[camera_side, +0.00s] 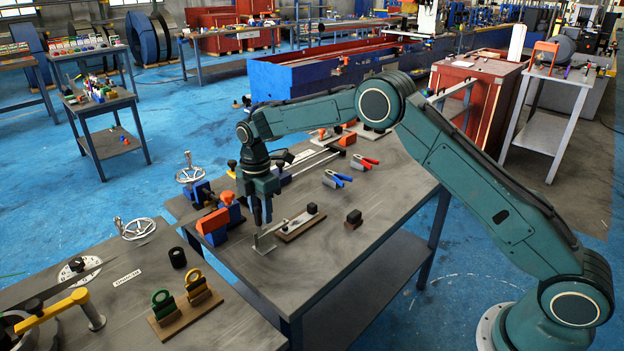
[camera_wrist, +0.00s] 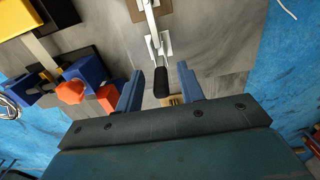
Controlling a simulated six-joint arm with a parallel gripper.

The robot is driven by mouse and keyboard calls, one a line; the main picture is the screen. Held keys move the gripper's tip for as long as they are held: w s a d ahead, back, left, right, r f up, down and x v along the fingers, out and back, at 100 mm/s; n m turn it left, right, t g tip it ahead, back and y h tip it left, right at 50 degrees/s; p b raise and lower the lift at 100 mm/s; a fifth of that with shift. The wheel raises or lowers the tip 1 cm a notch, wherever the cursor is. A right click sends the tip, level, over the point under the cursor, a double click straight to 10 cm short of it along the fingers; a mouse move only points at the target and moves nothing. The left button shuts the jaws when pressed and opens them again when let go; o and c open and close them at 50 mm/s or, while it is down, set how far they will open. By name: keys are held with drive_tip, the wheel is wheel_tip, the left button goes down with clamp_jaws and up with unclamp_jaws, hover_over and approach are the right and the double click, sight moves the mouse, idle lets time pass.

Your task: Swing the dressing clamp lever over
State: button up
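The dressing clamp lever appears to be the pale metal bar with a black grip. In the wrist view its black grip (camera_wrist: 161,84) lies between the fingertips of my gripper (camera_wrist: 162,88), with gaps visible on both sides. The pale bar (camera_wrist: 152,25) runs from the grip toward the top of the picture. In the side view my gripper (camera_side: 262,218) points down over the near end of the metal bracket and bar (camera_side: 268,243). The bar runs to a brown base (camera_side: 300,227) with a black knob. The fingers hide the grip there. My gripper is open.
An orange and blue block (camera_side: 213,230) stands close left of my gripper. A handwheel (camera_side: 190,172) stands behind left. The table's right front (camera_side: 350,255) is clear.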

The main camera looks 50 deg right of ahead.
drive_tip(key=shift+a+r, duration=0.1)
drive_tip(key=shift+r, duration=0.05)
drive_tip(key=shift+r, duration=3.45)
drive_tip(key=shift+r, duration=0.15)
wheel_tip(320, 180, up, 14)
drive_tip(key=shift+f, duration=0.25)
drive_tip(key=shift+r, duration=0.1)
